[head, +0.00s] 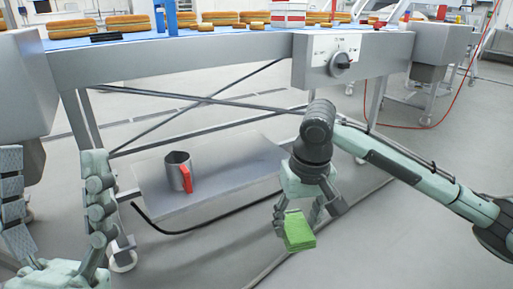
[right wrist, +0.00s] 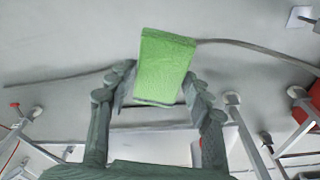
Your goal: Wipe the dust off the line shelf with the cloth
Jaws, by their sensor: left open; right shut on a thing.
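The line shelf (head: 238,165) is a grey metal plate low under the conveyor. A metal jug (head: 177,171) with a red handle stands on its left part. I cannot make out dust on the shelf at this size. The cloth is a green folded pad (head: 299,231), also in the right wrist view (right wrist: 164,66). My right gripper (head: 304,211) is shut on it and holds it in front of the shelf's right end, apart from the shelf. My left gripper (head: 55,172) is open and empty at the lower left, its fingers pointing up.
Above the shelf runs the conveyor with a blue belt (head: 125,39) carrying several filled rounds. A control box (head: 322,60) with a knob hangs on its front. Crossed braces (head: 195,99) span behind the shelf. A black cable lies on the floor (head: 215,250) by the shelf's front.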

